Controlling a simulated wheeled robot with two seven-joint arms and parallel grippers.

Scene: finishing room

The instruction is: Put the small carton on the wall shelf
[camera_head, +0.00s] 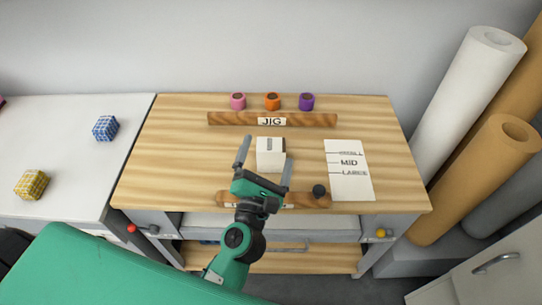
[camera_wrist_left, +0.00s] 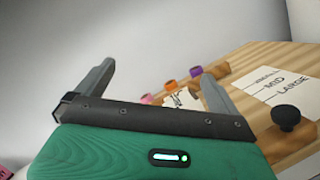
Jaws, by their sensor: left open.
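No wall shelf shows in either view. My right gripper is not in view.
The wooden JIG bar (camera_head: 220,119) lies behind the carton, with pink, orange and purple rings (camera_head: 272,101) beyond. A second bar with a black knob (camera_head: 319,191) lies in front. A size card (camera_head: 349,172) is at right. Rolls (camera_head: 470,90) stand right; wrapped cubes (camera_head: 105,128) sit left.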

